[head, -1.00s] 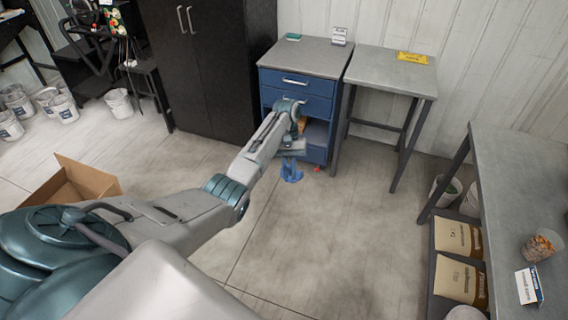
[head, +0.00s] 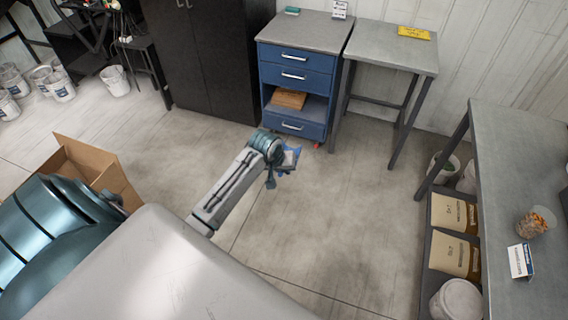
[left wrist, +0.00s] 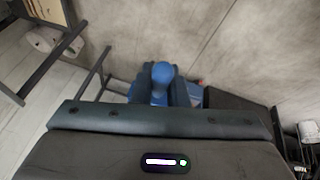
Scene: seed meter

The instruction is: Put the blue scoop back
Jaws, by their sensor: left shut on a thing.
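The blue scoop (left wrist: 162,73) is between the two dark fingers of my left gripper in the left wrist view, its rounded blue end showing above them. In the head view my left gripper (head: 284,168) is in front of the blue drawer cabinet (head: 265,75), over the floor, and shut on the scoop. Only small blue parts of the scoop show there; the gripper hides the rest. My right gripper is in neither view.
The cabinet has an open shelf holding a brown block (head: 289,98). A grey table (head: 390,48) with a yellow sign (head: 413,32) stands right of it. A long workbench (head: 510,190) is at the right. An open cardboard box (head: 118,185) is at left. Middle floor is clear.

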